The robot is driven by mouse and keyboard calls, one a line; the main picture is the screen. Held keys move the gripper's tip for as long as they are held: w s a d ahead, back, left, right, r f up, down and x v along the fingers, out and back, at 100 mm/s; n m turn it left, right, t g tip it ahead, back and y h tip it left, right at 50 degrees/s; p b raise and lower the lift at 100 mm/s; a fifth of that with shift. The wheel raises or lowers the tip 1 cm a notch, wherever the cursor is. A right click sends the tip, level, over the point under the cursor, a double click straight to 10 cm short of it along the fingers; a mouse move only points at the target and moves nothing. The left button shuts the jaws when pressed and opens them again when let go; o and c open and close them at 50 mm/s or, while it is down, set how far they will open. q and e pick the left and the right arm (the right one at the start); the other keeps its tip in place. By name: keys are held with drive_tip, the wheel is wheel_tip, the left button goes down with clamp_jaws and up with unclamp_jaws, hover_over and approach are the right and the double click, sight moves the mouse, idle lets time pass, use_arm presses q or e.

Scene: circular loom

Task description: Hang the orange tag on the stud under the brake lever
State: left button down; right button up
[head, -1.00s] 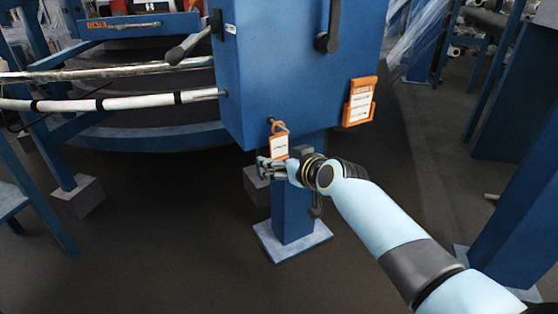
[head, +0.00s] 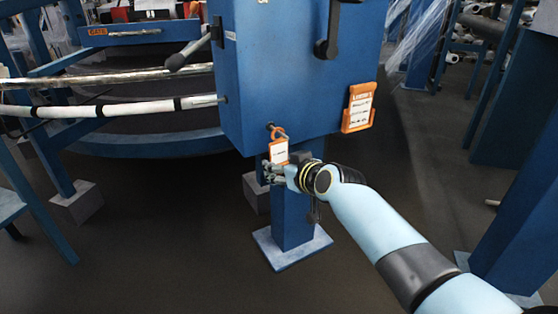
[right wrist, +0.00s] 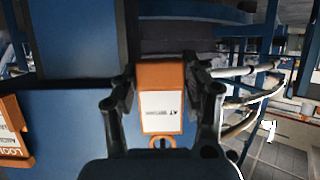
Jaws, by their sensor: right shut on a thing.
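The orange tag (head: 279,153) has a white label and an orange loop at its top. It is upright in front of the lower edge of the blue box. My right gripper (head: 270,172) is shut on its lower part; in the right wrist view the tag (right wrist: 162,112) sits between both fingers of the gripper (right wrist: 160,72). A dark stud (head: 270,125) shows low on the box, right at the loop. I cannot tell whether the loop is around it or only in front. A black lever (head: 327,38) is higher on the same face. My left gripper is not in view.
An orange holder with a white card (head: 358,106) is on the box, right of the tag. The box's blue post (head: 292,215) stands below. White and metal rails (head: 130,107) and another black-handled lever (head: 186,53) lie left. Open floor is in front.

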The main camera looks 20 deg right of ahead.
drive_tip(key=shift+s+r, duration=0.1)
drive_tip(key=shift+s, duration=0.05)
drive_tip(key=shift+s+f+p+v, duration=0.15)
drive_tip(key=shift+p+v, duration=0.25)
drive_tip(key=shift+v, duration=0.55)
drive_tip(key=shift+f+p+v, duration=0.25)
drive_tip(key=shift+p+v, duration=0.15)
drive_tip(key=shift+v, duration=0.6)
drive_tip(key=shift+s+f+p+v, duration=0.1)
drive_tip(key=shift+f+p+v, duration=0.25)
drive_tip(key=shift+v, duration=0.6)
drive_tip(key=shift+d+r, duration=0.1)
drive_tip(key=shift+r, duration=0.05)
drive_tip(key=shift+r, duration=0.1)
